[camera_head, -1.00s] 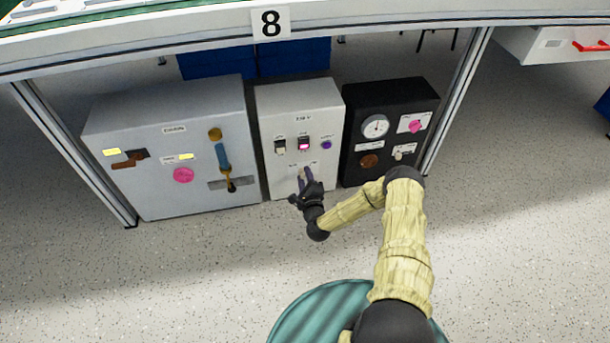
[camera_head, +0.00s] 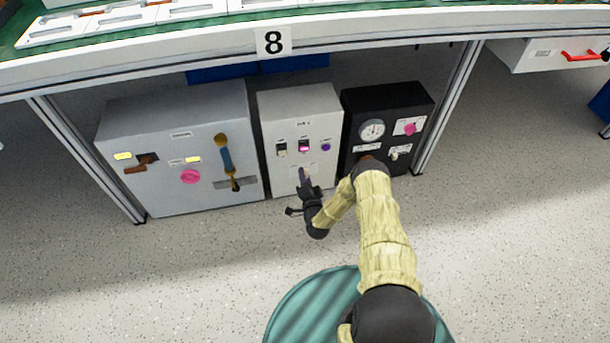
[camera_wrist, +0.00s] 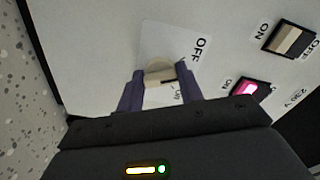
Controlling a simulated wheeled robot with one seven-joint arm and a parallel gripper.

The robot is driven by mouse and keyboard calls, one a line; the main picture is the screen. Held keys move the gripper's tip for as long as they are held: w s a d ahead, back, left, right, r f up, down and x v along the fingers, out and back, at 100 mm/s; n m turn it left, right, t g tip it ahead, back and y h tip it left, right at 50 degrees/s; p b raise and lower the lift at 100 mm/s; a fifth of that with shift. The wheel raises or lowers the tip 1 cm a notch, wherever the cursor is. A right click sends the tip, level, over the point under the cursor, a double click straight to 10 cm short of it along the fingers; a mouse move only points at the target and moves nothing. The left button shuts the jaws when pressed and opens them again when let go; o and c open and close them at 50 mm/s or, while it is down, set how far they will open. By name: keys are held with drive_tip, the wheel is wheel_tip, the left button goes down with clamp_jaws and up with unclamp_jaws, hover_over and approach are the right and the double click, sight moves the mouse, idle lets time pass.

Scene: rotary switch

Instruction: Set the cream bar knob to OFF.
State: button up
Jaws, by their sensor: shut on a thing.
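The cream bar knob (camera_wrist: 158,72) is on a pale plate on the front of the white box (camera_head: 279,105). In the wrist view an OFF label (camera_wrist: 200,49) stands to the upper right of the knob, and a second label, partly hidden, lies by the right finger. A dark line shows on the knob, but I cannot tell for sure which label it points to. My gripper (camera_wrist: 160,90) is shut on the knob, with one purple finger on each side. In the head view my gripper (camera_head: 306,182) covers most of the knob.
The white box also has a cream rocker switch (camera_wrist: 289,40), a lit pink switch (camera_wrist: 248,89) and a purple button (camera_head: 326,147). A grey box (camera_head: 150,197) stands to the left and a black box (camera_head: 363,98) to the right. The bench edge (camera_head: 180,50) overhangs them. Open floor lies in front.

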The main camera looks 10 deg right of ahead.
drive_tip(key=shift+f+n+p, duration=0.15)
drive_tip(key=shift+n+p, duration=0.65)
drive_tip(key=shift+n, duration=1.1)
drive_tip(key=o, duration=1)
